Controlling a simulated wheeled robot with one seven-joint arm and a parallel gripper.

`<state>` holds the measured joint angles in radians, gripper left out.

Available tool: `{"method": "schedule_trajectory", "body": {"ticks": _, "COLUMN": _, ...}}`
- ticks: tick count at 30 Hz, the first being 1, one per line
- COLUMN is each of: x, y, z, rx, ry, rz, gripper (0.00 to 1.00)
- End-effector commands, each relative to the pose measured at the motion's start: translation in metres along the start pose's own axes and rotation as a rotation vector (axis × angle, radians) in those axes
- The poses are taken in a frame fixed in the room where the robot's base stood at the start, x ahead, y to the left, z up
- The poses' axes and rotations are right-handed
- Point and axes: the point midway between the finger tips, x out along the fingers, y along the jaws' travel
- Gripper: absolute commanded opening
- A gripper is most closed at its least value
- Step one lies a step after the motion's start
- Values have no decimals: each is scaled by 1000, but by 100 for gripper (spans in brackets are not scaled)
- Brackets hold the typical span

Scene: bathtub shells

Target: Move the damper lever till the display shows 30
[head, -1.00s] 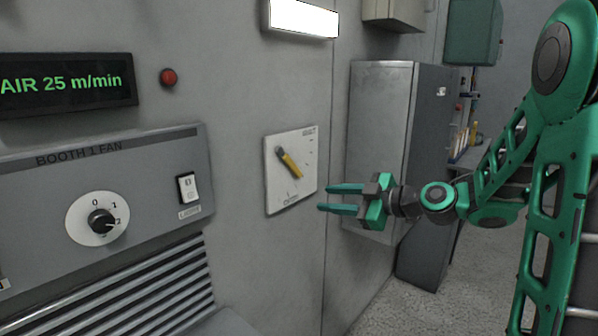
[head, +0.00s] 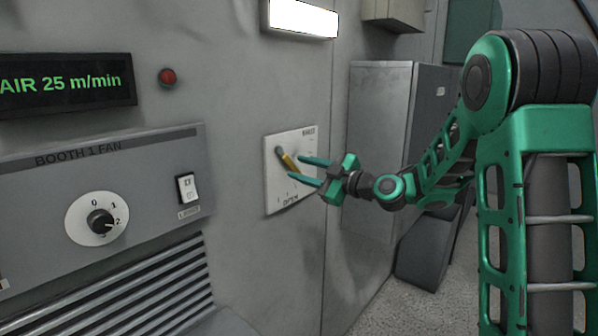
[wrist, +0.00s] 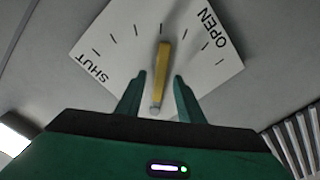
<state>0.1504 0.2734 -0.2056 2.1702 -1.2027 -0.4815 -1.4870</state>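The damper lever (head: 288,161) is a yellow handle on a white square plate (head: 275,190) on the grey wall. It slants down and right from its pivot. In the wrist view the lever (wrist: 162,75) lies between my fingers, on a dial marked SHUT at left and OPEN at right, with several ticks. My gripper (head: 297,167) is open at the plate, one finger on each side of the lever; in the wrist view my gripper (wrist: 159,76) shows gaps on both sides of it. The display (head: 65,84) reads "AIR 25 m/min" in green.
A fan panel (head: 150,155) with a rotary knob (head: 101,221) and a rocker switch (head: 188,188) is at left, above a slatted grille (head: 150,290). A red lamp (head: 167,77) is by the display. A grey cabinet (head: 380,110) stands right of the plate.

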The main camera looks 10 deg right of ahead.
Motion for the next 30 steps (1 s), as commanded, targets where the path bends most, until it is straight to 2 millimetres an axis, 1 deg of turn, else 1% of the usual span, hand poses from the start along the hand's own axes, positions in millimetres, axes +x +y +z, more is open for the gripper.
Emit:
{"method": "schedule_trajectory", "body": {"ticks": 1, "x": 5, "y": -1, "z": -1, "rx": 0, "ry": 2, "rz": -2, "gripper": 34}}
{"method": "schedule_trajectory", "body": {"ticks": 4, "x": 9, "y": -1, "z": 0, "rx": 2, "ry": 1, "rz": -2, "gripper": 34}}
{"method": "schedule_trajectory", "body": {"ticks": 13, "x": 11, "y": -1, "z": 0, "rx": 1, "ry": 0, "rz": -1, "gripper": 34}}
{"method": "schedule_trajectory", "body": {"ticks": 14, "x": 11, "y": -1, "z": 0, "rx": 1, "ry": 0, "rz": -1, "gripper": 30}}
{"method": "schedule_trajectory", "body": {"ticks": 15, "x": 11, "y": -1, "z": 0, "rx": 1, "ry": 0, "rz": -1, "gripper": 20}}
{"method": "schedule_trajectory", "body": {"ticks": 18, "x": 11, "y": -1, "z": 0, "rx": 1, "ry": 0, "rz": -1, "gripper": 0}}
{"method": "schedule_trajectory", "body": {"ticks": 23, "x": 11, "y": -1, "z": 0, "rx": 7, "ry": 0, "rz": -1, "gripper": 0}}
{"method": "schedule_trajectory", "body": {"ticks": 30, "x": 11, "y": -10, "z": -1, "rx": 128, "ry": 1, "rz": -1, "gripper": 0}}
